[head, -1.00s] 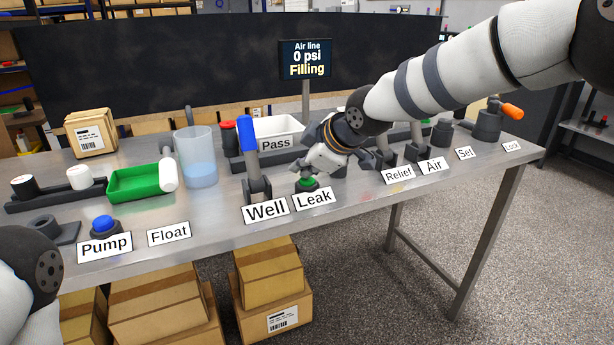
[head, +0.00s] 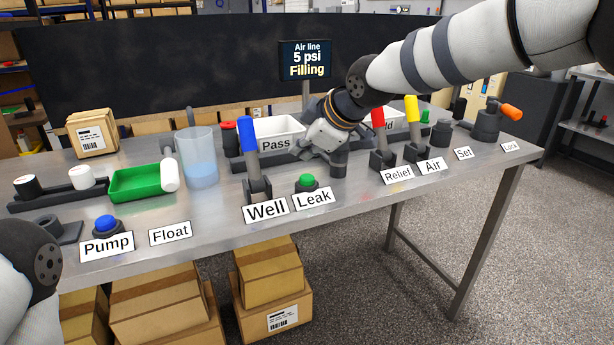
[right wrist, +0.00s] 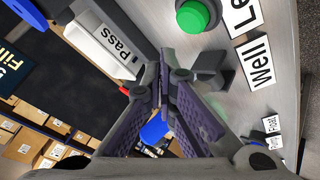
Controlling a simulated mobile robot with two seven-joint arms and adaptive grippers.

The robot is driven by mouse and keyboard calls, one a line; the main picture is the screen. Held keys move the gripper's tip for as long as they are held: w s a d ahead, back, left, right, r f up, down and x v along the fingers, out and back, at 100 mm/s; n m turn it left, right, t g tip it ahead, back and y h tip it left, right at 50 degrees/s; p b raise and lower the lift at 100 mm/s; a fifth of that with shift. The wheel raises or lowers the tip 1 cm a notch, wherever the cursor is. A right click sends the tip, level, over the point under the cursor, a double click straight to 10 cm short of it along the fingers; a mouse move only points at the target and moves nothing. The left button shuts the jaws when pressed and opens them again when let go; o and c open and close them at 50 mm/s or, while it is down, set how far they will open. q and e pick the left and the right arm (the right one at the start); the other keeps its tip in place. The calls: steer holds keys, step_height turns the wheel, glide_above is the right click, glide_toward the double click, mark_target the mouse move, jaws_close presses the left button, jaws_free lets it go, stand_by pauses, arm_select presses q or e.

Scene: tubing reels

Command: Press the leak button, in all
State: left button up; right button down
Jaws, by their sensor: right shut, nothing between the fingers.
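The leak button is a green cap (head: 307,180) on a dark base, behind the "Leak" label (head: 312,198) in the head view. The green button also shows at the top of the right wrist view (right wrist: 193,17). My right gripper (head: 300,152) is shut and empty, above and behind the green button and apart from it. Its closed fingers show in the right wrist view (right wrist: 162,90). The sign (head: 306,60) reads "Air line 5 psi Filling". My left arm shows only in part at the lower left; its gripper is not in view.
The blue Well lever (head: 248,140) stands just left of the button. The red Relief lever (head: 378,125) and yellow Air lever (head: 412,112) stand to the right. A white Pass bin (head: 268,130) is behind. The blue Pump button (head: 104,223) is at the front left.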

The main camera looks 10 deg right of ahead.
steer(key=shift+r, duration=1.4)
